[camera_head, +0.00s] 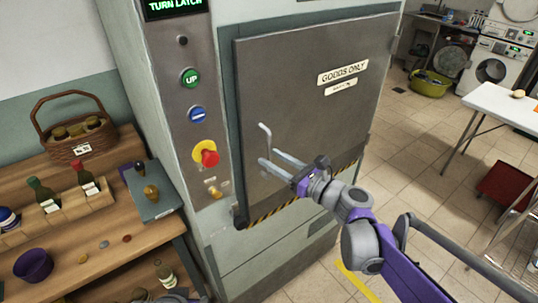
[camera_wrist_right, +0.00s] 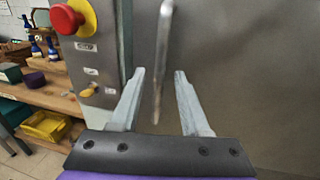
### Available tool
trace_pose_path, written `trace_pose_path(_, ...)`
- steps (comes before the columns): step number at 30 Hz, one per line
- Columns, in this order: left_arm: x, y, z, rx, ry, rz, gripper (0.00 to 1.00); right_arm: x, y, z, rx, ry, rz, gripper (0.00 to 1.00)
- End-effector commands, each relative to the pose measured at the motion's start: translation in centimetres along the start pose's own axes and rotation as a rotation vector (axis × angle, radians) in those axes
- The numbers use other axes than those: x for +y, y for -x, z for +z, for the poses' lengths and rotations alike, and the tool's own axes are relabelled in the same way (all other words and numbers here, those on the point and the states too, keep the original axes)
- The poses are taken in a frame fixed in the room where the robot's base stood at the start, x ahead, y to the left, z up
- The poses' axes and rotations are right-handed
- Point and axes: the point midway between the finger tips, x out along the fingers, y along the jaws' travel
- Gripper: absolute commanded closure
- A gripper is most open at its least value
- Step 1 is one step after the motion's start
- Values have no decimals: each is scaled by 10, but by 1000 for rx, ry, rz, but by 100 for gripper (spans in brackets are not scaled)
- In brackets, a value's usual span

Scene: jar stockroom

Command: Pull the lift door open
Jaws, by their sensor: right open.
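The lift door (camera_head: 310,110) is a grey metal panel with a "GOODS ONLY" sign, and it looks shut in its frame. Its handle (camera_head: 266,137) is a thin pale bar near the door's left edge. My right gripper (camera_head: 269,157) is open at the handle, its fingers pointing at the door. In the right wrist view the handle (camera_wrist_right: 163,45) runs down between the two spread fingers of the gripper (camera_wrist_right: 159,72), with room on both sides. Whether the fingers reach past the bar in depth is hard to tell.
The control panel left of the door has a red knob (camera_head: 209,157), a brass latch (camera_head: 213,191) and a display reading "TURN LATCH". A wooden bench (camera_head: 110,262) with a basket (camera_head: 80,140) and bottles stands at the left.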

Motion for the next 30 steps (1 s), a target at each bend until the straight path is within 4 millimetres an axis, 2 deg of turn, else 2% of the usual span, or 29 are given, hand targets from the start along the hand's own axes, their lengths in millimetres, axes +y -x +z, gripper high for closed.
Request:
trace_pose_path(3,0,2,-2,2,0,0,50,0,-13,1,0,0,2,54)
trace_pose_path(6,0,2,-3,2,0,0,50,0,-18,0,0,1,0,54)
trace_pose_path(14,0,2,-2,2,0,0,50,0,-20,0,0,1,0,54)
trace_pose_path(15,0,2,-2,2,0,0,50,0,-19,0,0,1,0,56)
trace_pose_path(22,0,2,-2,2,0,0,50,0,-19,0,0,1,0,97)
trace_pose_path(23,0,2,-2,2,0,0,50,0,-19,0,0,1,0,100)
trace_pose_path(30,0,2,-2,2,0,0,50,0,-19,0,0,1,0,100)
